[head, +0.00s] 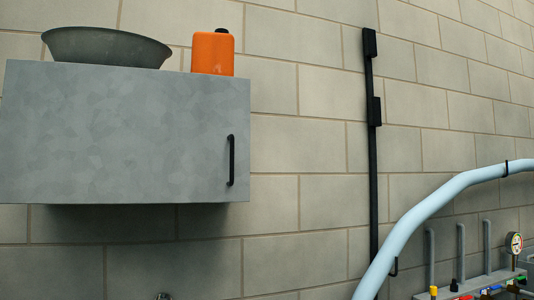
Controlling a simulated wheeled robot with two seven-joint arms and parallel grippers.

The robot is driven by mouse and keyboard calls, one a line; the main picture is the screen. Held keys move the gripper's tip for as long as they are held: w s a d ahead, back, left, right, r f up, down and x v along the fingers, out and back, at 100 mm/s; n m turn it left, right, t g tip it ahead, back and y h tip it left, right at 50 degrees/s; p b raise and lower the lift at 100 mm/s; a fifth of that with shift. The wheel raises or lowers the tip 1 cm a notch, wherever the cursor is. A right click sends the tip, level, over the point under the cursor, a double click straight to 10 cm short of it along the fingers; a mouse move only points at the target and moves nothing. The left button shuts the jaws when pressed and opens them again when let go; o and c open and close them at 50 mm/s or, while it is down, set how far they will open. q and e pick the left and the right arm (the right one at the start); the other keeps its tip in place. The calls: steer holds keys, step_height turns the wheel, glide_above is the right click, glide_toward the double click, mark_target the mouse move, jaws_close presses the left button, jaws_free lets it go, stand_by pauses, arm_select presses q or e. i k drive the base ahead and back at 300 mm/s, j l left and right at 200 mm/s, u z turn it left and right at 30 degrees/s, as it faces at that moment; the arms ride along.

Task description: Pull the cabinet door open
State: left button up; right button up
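The grey metal cabinet (90,150) hangs on the block wall at the left of the head view. Its front door is closed and looks flush with the frame. A black vertical bar handle (231,160) sits near the door's right edge. No gripper or arm can be clearly made out in the view.
A dark grey bowl (105,47) and an orange container (212,54) with a black cap stand on top of the cabinet. A black vertical rail (372,150) runs down the wall. A thick pale blue pipe (430,206) curves at the right, near a gauge (514,243). The space before the door looks clear.

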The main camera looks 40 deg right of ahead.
mark_target(71, 134)
steer(key=k+l, duration=0.1)
steer(key=l, duration=1.1)
steer(key=k+l, duration=0.15)
steer(key=l, duration=0.5)
steer(key=k+l, duration=0.1)
steer(key=l, duration=0.5)
